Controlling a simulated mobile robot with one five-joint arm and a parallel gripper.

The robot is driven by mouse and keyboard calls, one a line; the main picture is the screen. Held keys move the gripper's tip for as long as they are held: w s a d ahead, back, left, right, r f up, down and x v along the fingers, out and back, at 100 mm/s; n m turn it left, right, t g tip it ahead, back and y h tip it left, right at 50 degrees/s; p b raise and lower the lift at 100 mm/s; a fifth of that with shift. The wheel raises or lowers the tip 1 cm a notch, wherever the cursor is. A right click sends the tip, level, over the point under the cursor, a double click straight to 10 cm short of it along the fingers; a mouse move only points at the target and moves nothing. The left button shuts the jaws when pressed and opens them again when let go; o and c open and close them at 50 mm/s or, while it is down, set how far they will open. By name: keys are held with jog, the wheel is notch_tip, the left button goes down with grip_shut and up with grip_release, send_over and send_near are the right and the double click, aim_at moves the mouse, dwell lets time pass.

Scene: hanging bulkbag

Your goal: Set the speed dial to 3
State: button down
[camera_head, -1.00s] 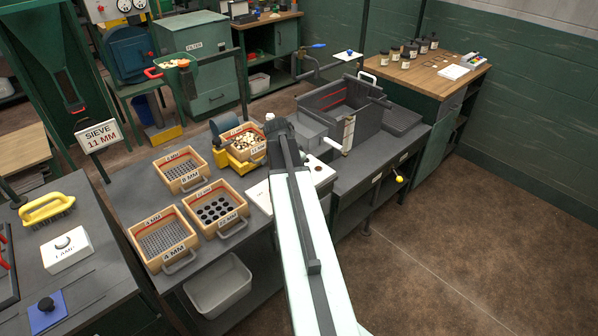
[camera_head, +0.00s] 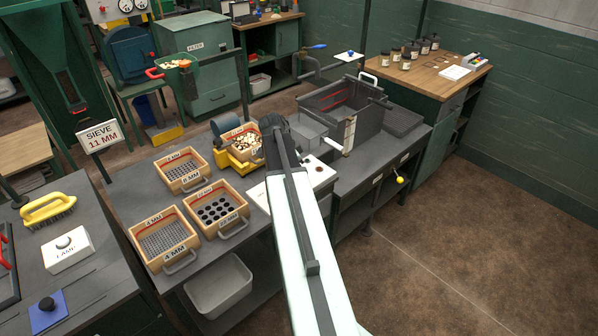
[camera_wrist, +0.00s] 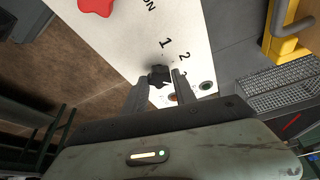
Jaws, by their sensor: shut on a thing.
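The speed dial (camera_wrist: 158,74) is a small black knob on a white control panel (camera_wrist: 125,38). Printed digits 1 and 2 stand beside it, with part of another mark near my right finger. My gripper (camera_wrist: 157,80) reaches over the panel with its two fingers around the knob, shut on it. Which digit the knob points to cannot be told. In the head view the white panel (camera_head: 320,173) shows beside my arm, and my arm hides the dial.
A red knob (camera_wrist: 97,5) sits at the panel's far end, and small green and red round parts lie close to my fingers. Wooden sieve trays (camera_head: 220,209) and a yellow-framed machine (camera_head: 236,164) stand left of the panel. A grey bin (camera_head: 218,285) is below.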

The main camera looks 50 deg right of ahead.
jog(key=shift+a, duration=0.15)
jog(key=c, duration=1)
grip_release()
jog(key=p+v, duration=0.7)
jog(key=v, duration=0.1)
jog(key=shift+f, duration=0.1)
